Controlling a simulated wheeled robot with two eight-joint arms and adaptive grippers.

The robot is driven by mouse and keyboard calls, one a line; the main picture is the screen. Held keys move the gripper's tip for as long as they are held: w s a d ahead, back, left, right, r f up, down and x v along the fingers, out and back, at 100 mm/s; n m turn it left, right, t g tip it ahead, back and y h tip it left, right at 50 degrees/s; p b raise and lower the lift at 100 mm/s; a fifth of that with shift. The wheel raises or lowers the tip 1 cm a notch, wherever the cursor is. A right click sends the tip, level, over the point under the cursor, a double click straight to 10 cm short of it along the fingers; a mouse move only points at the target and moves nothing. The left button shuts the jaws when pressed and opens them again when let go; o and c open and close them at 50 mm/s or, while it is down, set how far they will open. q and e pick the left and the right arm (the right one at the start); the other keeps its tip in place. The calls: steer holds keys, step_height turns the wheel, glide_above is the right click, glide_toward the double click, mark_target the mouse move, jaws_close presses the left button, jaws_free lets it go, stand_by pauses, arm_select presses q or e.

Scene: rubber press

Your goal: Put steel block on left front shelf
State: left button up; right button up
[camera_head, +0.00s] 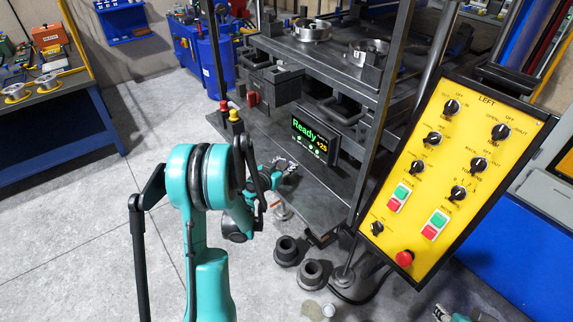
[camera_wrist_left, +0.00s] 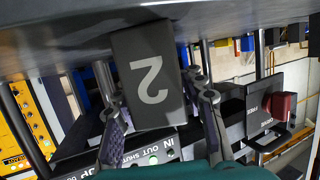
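The steel block (camera_wrist_left: 149,75) is a dark grey block with a pale number 2 on the face toward the camera. In the left wrist view it lies between the two fingers of my left gripper (camera_wrist_left: 160,98), one on each side. I cannot tell whether both fingers press on it. The block's upper end meets or overlaps a broad grey surface (camera_wrist_left: 60,45) at the top of that view. In the head view my left gripper (camera_head: 285,166) is over the press's dark lower plate (camera_head: 318,194), left of the green-lettered display (camera_head: 316,137). The block cannot be made out there.
The yellow control panel (camera_head: 455,152) stands at the right. A dark box with a red part (camera_head: 252,98) sits above my left gripper. Black round parts (camera_head: 290,248) lie on the floor. A small teal and silver piece of my right arm shows at the bottom edge.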

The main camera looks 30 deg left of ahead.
arm_select(q)
steer(key=shift+o, duration=0.9)
steer(key=shift+r, duration=0.1)
steer(key=shift+r, duration=0.15)
steer(key=p+v, duration=0.2)
steer(key=v, duration=1)
steer(key=s+d+r+g+h, duration=0.1)
steer(key=s+d+r+g, duration=0.1)
steer(key=d, duration=0.6)
steer(key=s+d+r+g+h, duration=0.1)
steer(key=s+d+r+g, duration=0.1)
steer(key=d, duration=0.6)
steer(key=s+d+g+y, duration=0.1)
steer(key=s+d, duration=0.2)
steer(key=s, duration=0.4)
steer(key=s+d+r+g+y, duration=0.1)
steer(key=s+d+g, duration=0.1)
steer(key=s, duration=0.5)
steer(key=shift+d+r+g, duration=0.3)
steer(key=shift+d+r, duration=0.05)
steer(key=shift+d, duration=0.15)
